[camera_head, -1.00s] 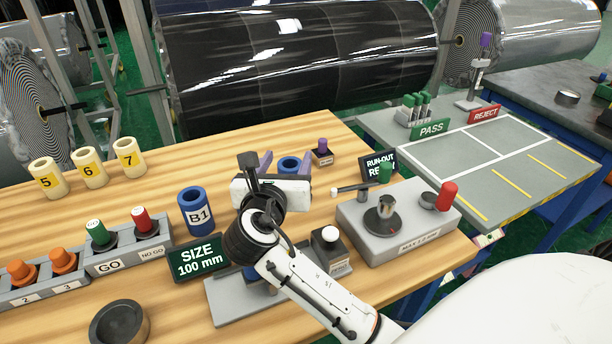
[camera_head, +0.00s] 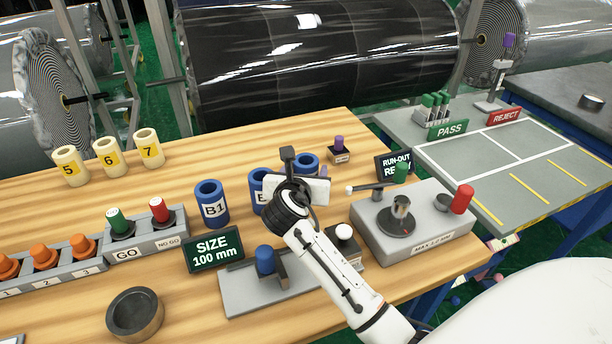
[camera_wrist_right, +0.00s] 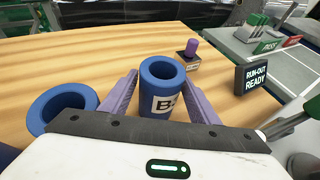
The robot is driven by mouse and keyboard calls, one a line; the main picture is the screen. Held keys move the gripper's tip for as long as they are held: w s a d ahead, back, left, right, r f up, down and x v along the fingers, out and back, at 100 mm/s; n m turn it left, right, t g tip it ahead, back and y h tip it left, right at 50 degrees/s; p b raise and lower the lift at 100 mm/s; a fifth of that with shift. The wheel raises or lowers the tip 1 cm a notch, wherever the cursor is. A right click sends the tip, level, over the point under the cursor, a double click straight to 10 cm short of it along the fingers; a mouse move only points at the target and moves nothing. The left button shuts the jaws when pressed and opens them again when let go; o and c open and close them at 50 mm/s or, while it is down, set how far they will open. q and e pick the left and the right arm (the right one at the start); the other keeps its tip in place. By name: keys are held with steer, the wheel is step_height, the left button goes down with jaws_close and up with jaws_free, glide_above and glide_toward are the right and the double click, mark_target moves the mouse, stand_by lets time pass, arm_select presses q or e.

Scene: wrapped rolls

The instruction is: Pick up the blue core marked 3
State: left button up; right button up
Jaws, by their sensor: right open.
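A blue core (camera_head: 307,160) stands upright on the bench, mostly hidden behind my right gripper (camera_head: 308,183) in the head view. In the right wrist view this core (camera_wrist_right: 160,75) stands between the two purple fingers of my right gripper (camera_wrist_right: 160,88). The fingers are apart, one on each side. Its white label shows "B", and its number is cut off by the gripper body. A second blue core (camera_head: 258,188), partly hidden, and the core marked B1 (camera_head: 210,204) stand to its left. My left gripper is not in view.
A small holder with a purple plug (camera_head: 339,152) stands behind right of the core. The RUN-OUT sign (camera_head: 394,165) and grey gauge box (camera_head: 415,225) are at right. A grey fixture with a blue cylinder (camera_head: 265,261) and the SIZE sign (camera_head: 213,249) are in front.

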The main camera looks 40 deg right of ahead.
steer(key=shift+w+d, duration=0.1)
steer(key=c, duration=0.9)
